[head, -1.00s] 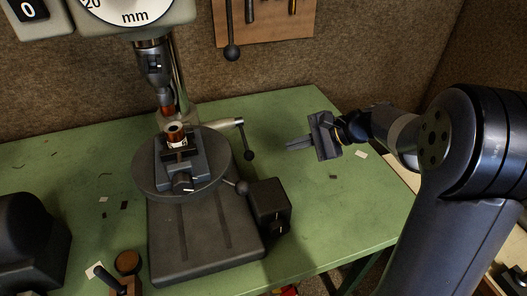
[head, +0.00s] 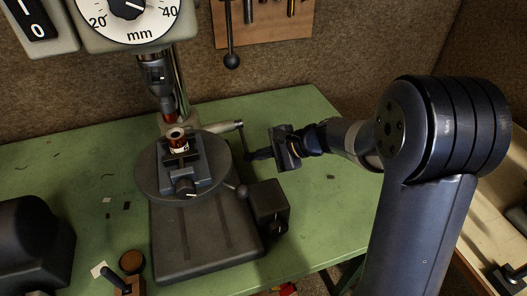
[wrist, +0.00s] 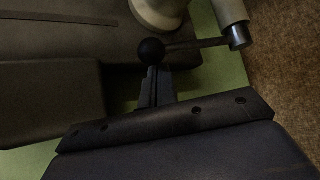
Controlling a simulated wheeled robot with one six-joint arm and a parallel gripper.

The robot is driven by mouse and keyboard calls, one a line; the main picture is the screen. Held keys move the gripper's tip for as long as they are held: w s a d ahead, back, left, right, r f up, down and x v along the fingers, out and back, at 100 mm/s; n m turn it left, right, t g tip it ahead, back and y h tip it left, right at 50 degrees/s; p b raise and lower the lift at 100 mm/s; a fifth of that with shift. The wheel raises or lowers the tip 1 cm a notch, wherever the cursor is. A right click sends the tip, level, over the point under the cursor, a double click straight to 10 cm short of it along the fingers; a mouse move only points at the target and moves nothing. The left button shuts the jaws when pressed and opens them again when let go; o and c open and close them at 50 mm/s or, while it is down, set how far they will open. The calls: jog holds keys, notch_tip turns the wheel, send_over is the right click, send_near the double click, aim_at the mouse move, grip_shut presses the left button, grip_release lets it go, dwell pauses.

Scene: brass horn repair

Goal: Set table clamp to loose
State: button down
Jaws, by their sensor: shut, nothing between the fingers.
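A lever with a black ball knob hangs from the dark end of the pale rod (head: 226,126) right of the drill press column; I take it for the table clamp. In the head view its thin dark arm (head: 243,138) points down, and its ball is hard to tell from my fingertips. My gripper (head: 252,155) is shut and empty there. In the wrist view the ball (wrist: 151,51) lies just beyond my shut fingers (wrist: 155,78), touching or nearly so. The lever's arm (wrist: 195,44) runs right to the rod's dark end (wrist: 238,37). No loose or tight marking is readable.
The round drill table (head: 150,183) carries a vise (head: 204,174) with a small copper-coloured part (head: 176,147). Another ball-ended handle (head: 242,190) and a dark box (head: 268,204) stand below my gripper.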

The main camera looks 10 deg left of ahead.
jog(key=shift+r, duration=0.1)
dwell(0.3)
jog(key=shift+s+r+p, duration=0.15)
jog(key=shift+r+p, duration=0.1)
jog(key=shift+p, duration=0.25)
jog(key=shift+s+d+r+m+g+h+p, duration=0.1)
jog(key=shift+r+m+g+h+p, duration=0.2)
jog(key=shift+g+p, duration=0.15)
notch_tip(320, 180, up, 9)
jog(key=w+p, duration=0.1)
jog(key=p, duration=0.3)
jog(key=shift+a, duration=0.3)
jog(key=shift+w+r, duration=0.1)
jog(key=shift+r, duration=0.05)
dwell(0.5)
